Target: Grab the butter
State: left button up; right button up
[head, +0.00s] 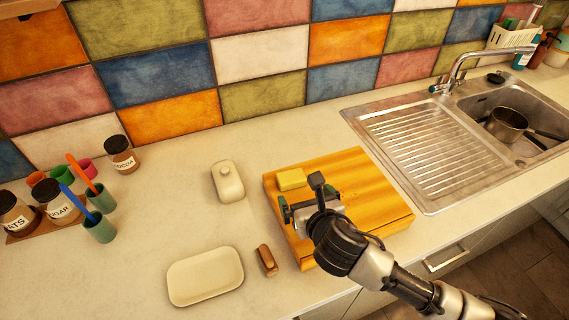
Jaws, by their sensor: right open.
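The butter (291,179) is a small yellow block lying near the far left corner of the wooden cutting board (385,207). My right gripper (300,196) is over the board, just on the near side of the butter. Its jaws are apart with nothing seen between them. I cannot tell whether a finger touches the butter. My left gripper is not in view.
A cream lidded dish (227,182) stands left of the board. A shallow cream tray (205,277) and a small brown wooden object (267,260) lie nearer the front. Jars and cups (99,227) stand at far left. A sink (510,120) holding a pan is at right.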

aim_at(292, 178)
jog(key=x, duration=0.4)
jog(key=shift+w+a, duration=0.1)
jog(key=shift+w, duration=0.05)
jog(key=shift+w+a+f+p, duration=0.1)
jog(key=shift+w+p, duration=0.15)
jog(key=shift+p, duration=0.05)
jog(key=p+x, duration=0.1)
jog(key=x, duration=0.3)
jog(key=shift+w, duration=0.3)
jog(key=shift+w+a+f, duration=0.15)
jog(key=shift+w+f, duration=0.05)
jog(key=shift+c, duration=1)
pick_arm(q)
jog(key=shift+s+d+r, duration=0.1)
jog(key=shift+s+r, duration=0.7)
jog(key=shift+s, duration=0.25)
pick_arm(e)
jog(key=c, duration=0.8)
